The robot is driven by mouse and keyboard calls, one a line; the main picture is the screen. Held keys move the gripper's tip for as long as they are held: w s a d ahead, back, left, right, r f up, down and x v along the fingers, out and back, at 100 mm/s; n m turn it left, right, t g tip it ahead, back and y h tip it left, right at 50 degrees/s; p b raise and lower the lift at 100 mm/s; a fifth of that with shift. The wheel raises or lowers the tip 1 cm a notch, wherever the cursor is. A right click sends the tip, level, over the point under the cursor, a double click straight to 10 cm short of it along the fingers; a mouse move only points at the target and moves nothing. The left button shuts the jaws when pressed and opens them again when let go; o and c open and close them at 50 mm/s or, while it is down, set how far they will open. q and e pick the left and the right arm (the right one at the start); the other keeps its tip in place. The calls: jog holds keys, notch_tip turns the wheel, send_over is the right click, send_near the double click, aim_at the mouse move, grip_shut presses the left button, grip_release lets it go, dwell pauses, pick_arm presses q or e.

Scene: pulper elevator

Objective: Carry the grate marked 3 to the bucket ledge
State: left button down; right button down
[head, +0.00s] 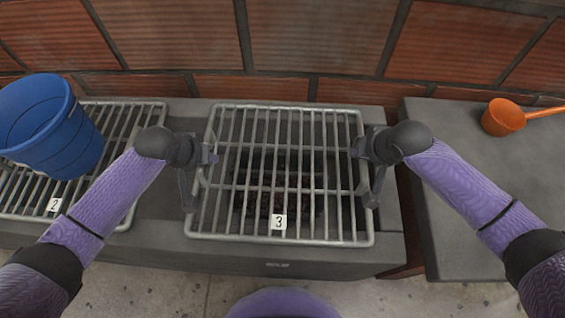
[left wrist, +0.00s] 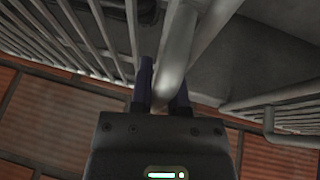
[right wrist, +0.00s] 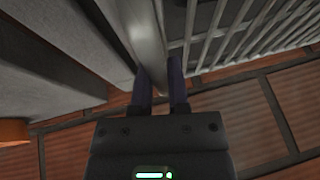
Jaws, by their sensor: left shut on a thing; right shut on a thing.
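The grate marked 3 (head: 279,233) is a silver wire rack over a dark opening in the grey counter, in the middle of the head view. My left gripper (head: 205,160) is shut on its left side rail, and my right gripper (head: 365,160) is shut on its right side rail. The left wrist view shows the left rail (left wrist: 178,60) between the fingers. The right wrist view shows the right rail (right wrist: 146,40) between the fingers. I cannot tell how high the grate is above the counter. A blue bucket (head: 50,125) stands at the left on the grate marked 2 (head: 100,205).
The grey counter (head: 260,258) runs under the grates. A separate grey counter (head: 465,190) at the right, past a gap, holds an orange ladle (head: 503,117) and is otherwise clear. A brick-red tiled wall (head: 320,40) closes off the back.

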pick_arm(q)
jog(key=shift+w+r, duration=0.1)
jog(key=shift+r, duration=0.05)
pick_arm(e)
jog(key=shift+r, duration=0.15)
